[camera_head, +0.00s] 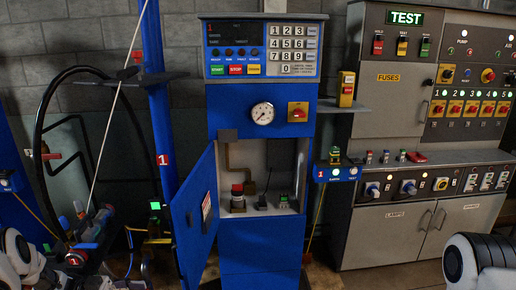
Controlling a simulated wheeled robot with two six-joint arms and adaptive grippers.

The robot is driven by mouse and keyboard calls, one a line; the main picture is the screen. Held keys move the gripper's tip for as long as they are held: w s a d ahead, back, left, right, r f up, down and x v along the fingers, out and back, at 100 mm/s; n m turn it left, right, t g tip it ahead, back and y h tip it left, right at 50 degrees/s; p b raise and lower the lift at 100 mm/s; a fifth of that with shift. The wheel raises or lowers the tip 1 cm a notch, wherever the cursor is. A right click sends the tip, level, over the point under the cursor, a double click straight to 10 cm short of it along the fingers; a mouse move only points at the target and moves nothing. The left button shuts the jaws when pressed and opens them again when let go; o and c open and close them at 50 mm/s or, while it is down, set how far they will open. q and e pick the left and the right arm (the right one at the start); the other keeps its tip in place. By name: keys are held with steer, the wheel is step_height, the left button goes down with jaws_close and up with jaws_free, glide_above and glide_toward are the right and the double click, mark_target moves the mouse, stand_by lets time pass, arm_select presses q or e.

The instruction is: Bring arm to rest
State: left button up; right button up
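My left arm shows only as white and black links at the lower left edge, and I see no gripper fingers on it. My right arm shows only as a white link with a black ribbed joint at the lower right edge. Its gripper is out of view. A blue scales cabinet (257,125) stands in the middle, with its lower door (196,215) swung open to the left. Inside the open compartment are a red-topped button (237,190) and small dark parts. Neither visible arm link touches the cabinet.
A grey test bench (390,220) with a lit TEST sign (405,18) stands at the right. A blue post (160,110) and a black hose (40,130) are at the left. A yellow control box (347,88) stands on a side shelf. Cluttered equipment (90,235) lies beside my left arm.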

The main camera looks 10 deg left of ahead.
arm_select(q)
steer(key=w+d+n+t, duration=0.1)
steer(key=w+d+n, duration=0.1)
steer(key=d, duration=0.8)
steer(key=w+d+n+t, duration=0.1)
steer(key=w+d+n, duration=0.2)
steer(key=d, duration=0.6)
steer(key=s+d+f+n+t+y, duration=0.2)
steer(key=d+f+n+y, duration=0.3)
steer(key=d+f, duration=0.25)
steer(key=s+a+f+n+g+y, duration=0.1)
steer(key=s+f+n+g+y, duration=0.25)
steer(key=s+f+y, duration=0.55)
steer(key=s+a+n+g+y, duration=0.1)
steer(key=s+a, duration=0.3)
steer(key=s, duration=0.4)
steer(key=s+a+n+g+y, duration=0.1)
steer(key=s+a+g, duration=0.3)
steer(key=s, duration=0.5)
steer(key=shift+a+y, duration=0.4)
steer(key=shift+y, duration=0.3)
